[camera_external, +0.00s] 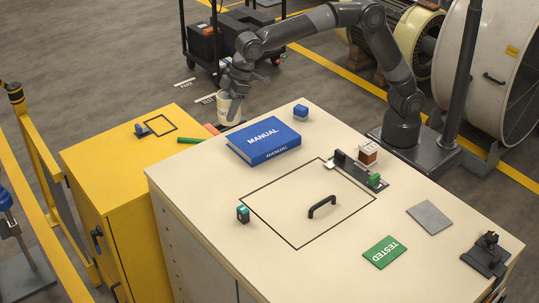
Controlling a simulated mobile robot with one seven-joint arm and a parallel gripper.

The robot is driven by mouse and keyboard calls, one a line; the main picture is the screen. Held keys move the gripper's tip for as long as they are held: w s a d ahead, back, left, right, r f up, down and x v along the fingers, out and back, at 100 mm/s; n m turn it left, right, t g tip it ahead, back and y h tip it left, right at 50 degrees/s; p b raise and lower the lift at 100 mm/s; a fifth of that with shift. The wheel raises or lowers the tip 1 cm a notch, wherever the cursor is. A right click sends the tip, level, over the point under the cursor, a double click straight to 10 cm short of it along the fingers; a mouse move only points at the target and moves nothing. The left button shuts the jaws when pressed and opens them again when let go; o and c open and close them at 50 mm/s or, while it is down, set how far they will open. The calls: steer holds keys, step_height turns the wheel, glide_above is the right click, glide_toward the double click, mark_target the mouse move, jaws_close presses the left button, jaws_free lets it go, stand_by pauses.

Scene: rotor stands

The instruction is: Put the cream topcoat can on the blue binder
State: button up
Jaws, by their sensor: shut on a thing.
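The cream can (226,107) is held in my gripper (232,92), which is shut on it. The can looks upright and hangs beyond the far left edge of the cream bench, near the yellow cabinet's far corner. The blue binder (264,141), marked MANUAL, lies flat on the bench's far left part, to the right of and below the can in the picture. The can and the binder are apart. The fingers partly hide the can's top.
The cream bench (215,190) also bears a blue cube (301,112), a black handle (322,207), a teal block (243,214), a green TESTED card (384,252) and a grey plate (429,217). A yellow cabinet (95,165) with a green stick (190,140) stands left.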

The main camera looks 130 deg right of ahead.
steer(key=s+d+r, duration=0.1)
steer(key=s+d, duration=0.1)
steer(key=s, duration=0.9)
steer(key=s+d+r, duration=0.1)
steer(key=s+d, duration=0.1)
steer(key=s, duration=0.9)
steer(key=shift+n, duration=0.4)
steer(key=w+a+f, duration=0.4)
steer(key=w+a, duration=0.1)
steer(key=w+a+f, duration=0.2)
steer(key=w, duration=0.1)
steer(key=shift+w+a+f, duration=0.25)
glide_above(269, 133)
steer(key=shift+f, duration=2.05)
steer(key=shift+f, duration=0.1)
steer(key=o, duration=1.3)
steer(key=shift+c, duration=0.2)
